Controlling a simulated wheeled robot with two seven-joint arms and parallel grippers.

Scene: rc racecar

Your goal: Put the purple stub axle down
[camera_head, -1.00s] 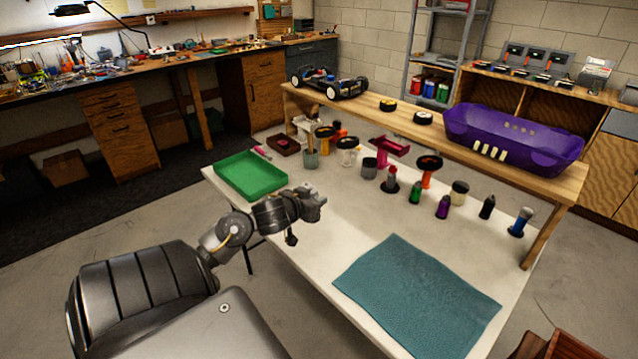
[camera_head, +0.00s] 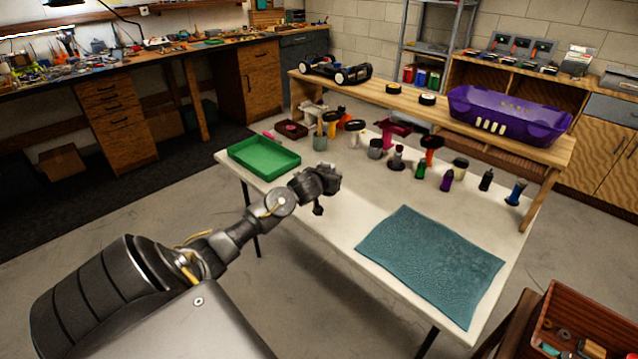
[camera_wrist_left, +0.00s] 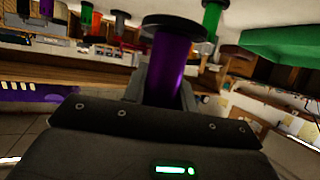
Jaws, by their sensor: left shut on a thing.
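My left gripper (camera_head: 325,182) is shut on the purple stub axle (camera_wrist_left: 170,72), which shows in the left wrist view as a purple post with a dark disc across its far end. In the head view the gripper is over the left front part of the white table (camera_head: 340,228), right of the green tray (camera_head: 285,166). A small dark part hangs just below the gripper there; the purple is hard to make out. I cannot tell whether the axle touches the table. My right gripper is not in view.
A teal mat (camera_head: 430,265) covers the table's front right. Several bottles, jars and stands line the back, below a wooden shelf with a purple car body (camera_head: 508,117) and a chassis (camera_head: 335,72). The tabletop between gripper and mat is clear. A reddish crate (camera_head: 585,325) is at lower right.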

